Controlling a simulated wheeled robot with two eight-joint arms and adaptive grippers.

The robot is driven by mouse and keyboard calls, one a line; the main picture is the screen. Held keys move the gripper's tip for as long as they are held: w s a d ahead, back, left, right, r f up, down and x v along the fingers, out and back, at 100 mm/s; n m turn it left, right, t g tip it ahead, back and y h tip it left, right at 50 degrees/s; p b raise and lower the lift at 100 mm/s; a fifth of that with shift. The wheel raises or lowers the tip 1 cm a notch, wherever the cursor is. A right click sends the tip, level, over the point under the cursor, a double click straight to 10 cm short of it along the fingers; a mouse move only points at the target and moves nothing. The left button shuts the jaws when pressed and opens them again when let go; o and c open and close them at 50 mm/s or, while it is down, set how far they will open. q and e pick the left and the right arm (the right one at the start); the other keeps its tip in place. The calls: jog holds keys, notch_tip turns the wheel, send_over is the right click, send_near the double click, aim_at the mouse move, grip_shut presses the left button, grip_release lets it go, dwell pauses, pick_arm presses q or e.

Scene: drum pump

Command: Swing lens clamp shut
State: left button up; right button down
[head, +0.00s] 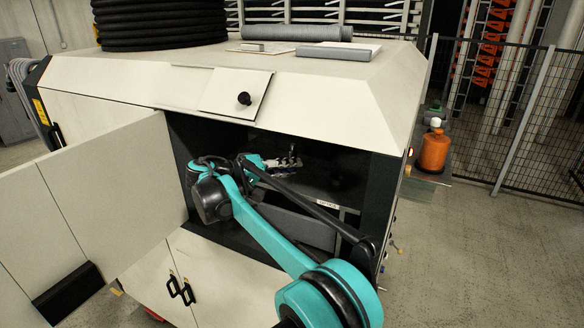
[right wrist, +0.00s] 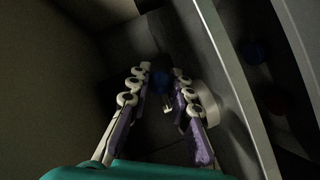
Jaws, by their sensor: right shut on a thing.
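My right gripper (head: 286,163) is inside the open cabinet, at the end of my teal arm. In the head view the fingers and my arm cover the clamp. My left gripper is out of view.
The cabinet's open door (head: 115,185) stands to the left of the opening. A grey frame edge (right wrist: 232,75) runs close by on the right of the wrist view, with a pale round part (right wrist: 207,101) beside the fingers. The sloped cabinet top (head: 330,85) overhangs the opening.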

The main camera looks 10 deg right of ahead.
jog(key=shift+a, duration=0.1)
jog(key=c, duration=1.3)
grip_release()
jog(key=shift+w, duration=0.1)
jog(key=shift+c, duration=0.2)
jog(key=shift+w, duration=0.1)
jog(key=v, duration=1.2)
jog(key=shift+a, duration=0.1)
